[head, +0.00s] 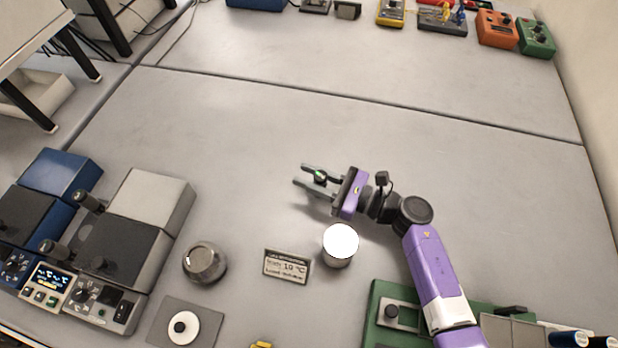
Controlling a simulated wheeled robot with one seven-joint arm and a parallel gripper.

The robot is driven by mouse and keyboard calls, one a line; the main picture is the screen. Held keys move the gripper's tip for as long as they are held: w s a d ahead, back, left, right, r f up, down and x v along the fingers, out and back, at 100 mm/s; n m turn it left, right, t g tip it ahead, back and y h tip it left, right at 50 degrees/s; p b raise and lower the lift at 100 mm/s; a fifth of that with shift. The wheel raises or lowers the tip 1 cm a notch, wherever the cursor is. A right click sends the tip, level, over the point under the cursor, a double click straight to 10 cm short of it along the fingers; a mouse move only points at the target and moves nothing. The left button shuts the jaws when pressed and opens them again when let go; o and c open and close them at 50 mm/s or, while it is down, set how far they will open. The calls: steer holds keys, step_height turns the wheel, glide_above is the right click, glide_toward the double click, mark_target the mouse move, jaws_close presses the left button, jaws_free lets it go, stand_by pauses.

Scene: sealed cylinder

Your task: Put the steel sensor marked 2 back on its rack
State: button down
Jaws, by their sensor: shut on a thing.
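My gripper (306,177) is over the middle of the grey bench, its fingers pointing left. It is shut on a small dark piece with a green spot (320,177), held between the fingers. Most of this piece is hidden by the fingers, and no number can be read on it, so I cannot tell whether it is the steel sensor marked 2. No rack can be made out for certain. A white-topped cylinder (340,241) stands upright just below my gripper in the picture, apart from it.
A small sign (287,266) and a round steel pot (204,262) stand left of the cylinder. Blue and grey instruments (112,240) fill the lower left. A green unit (380,325) lies at lower right. Coloured boxes (497,29) line the back. The bench's middle left is clear.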

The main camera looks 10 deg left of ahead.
steer(key=shift+f, duration=0.8)
steer(key=shift+f, duration=0.25)
steer(key=c, duration=1.1)
jaws_free()
steer(key=shift+r, duration=0.1)
